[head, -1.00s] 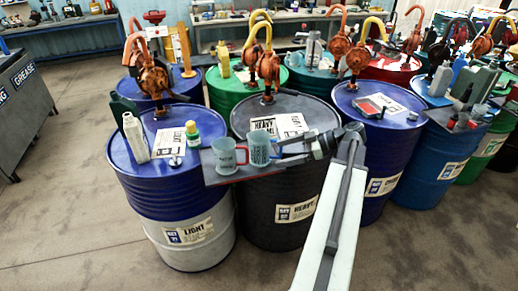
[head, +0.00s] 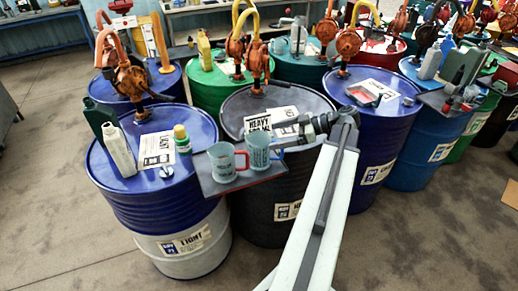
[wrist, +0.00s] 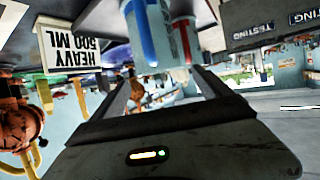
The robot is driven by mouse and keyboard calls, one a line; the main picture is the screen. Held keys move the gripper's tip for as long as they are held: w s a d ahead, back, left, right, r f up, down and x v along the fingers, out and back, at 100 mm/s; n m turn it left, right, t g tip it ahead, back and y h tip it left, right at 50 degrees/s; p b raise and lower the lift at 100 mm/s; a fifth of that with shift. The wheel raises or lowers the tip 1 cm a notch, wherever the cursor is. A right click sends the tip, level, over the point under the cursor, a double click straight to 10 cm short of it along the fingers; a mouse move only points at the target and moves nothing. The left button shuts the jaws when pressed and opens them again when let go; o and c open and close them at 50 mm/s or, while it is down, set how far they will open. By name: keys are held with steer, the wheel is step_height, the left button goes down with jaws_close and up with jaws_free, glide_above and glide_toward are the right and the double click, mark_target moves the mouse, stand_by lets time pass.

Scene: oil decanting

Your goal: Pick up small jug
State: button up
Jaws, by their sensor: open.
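Two clear jugs stand side by side on a dark tray (head: 232,185) at the front of the drums. Which is the smaller I cannot tell. My gripper (head: 281,146) is open beside the right jug, on its right. In the wrist view my gripper (wrist: 165,82) holds nothing; any contact with the jug is unclear.
A white bottle (head: 118,150) and a green-labelled bottle (head: 182,139) stand on the blue drum (head: 155,205) at left. Orange pumps rise behind. Open floor lies in front.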

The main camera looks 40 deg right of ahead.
mark_target(262, 138)
steer(key=b+x, duration=0.2)
steer(key=x, duration=0.5)
steer(key=shift+w, duration=0.15)
steer(key=shift+d, duration=0.1)
steer(key=c, duration=1.7)
